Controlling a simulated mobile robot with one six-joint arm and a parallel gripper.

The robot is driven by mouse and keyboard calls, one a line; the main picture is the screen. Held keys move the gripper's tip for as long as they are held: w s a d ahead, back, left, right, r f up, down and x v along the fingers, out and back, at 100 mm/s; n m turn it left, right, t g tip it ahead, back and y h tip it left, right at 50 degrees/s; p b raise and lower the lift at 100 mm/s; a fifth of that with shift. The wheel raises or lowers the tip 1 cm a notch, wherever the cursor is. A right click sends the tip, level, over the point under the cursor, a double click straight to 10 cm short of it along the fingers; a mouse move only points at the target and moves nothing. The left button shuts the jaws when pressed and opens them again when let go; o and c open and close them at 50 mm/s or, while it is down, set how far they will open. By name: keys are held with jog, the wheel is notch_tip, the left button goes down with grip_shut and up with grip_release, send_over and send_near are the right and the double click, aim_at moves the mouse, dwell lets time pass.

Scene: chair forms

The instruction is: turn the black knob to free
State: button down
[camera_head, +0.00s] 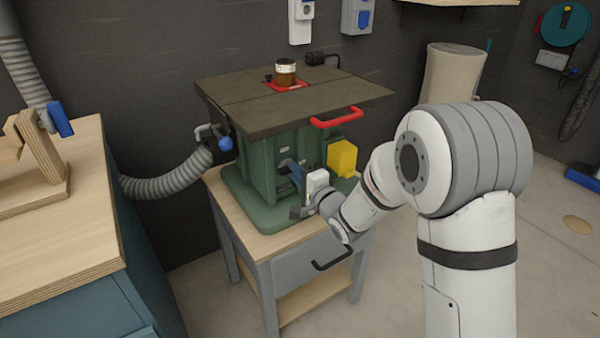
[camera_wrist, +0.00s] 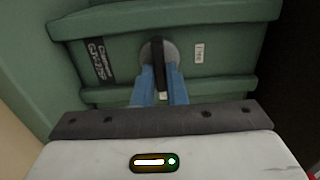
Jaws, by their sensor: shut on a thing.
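The black knob (camera_wrist: 158,62) is a bar on a round grey disc (camera_wrist: 171,50), set in the green machine body (camera_wrist: 125,48). In the wrist view its bar stands nearly upright. A small white label reading "Free" (camera_wrist: 198,53) is to the right of the disc. My gripper (camera_wrist: 161,80) has its blue fingers on both sides of the knob and is shut on it. The fingers hide the lower sides of the knob. In the head view my gripper (camera_head: 297,176) reaches the front of the green machine (camera_head: 258,168); the knob is too small to make out there.
A yellow box (camera_head: 342,158) is close to the right of my gripper. The dark table top (camera_head: 320,88) with a red handle (camera_head: 336,117) overhangs above. The machine stands on a wooden-topped stand (camera_head: 260,240). A workbench (camera_head: 60,240) is at left.

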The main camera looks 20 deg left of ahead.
jog(key=shift+a+r, duration=0.1)
jog(key=shift+r, duration=0.1)
jog(key=c, duration=1.5)
grip_release()
jog(key=shift+f, duration=0.15)
jog(key=shift+o, duration=0.2)
jog(key=p+v, duration=0.1)
jog(key=v, duration=0.7)
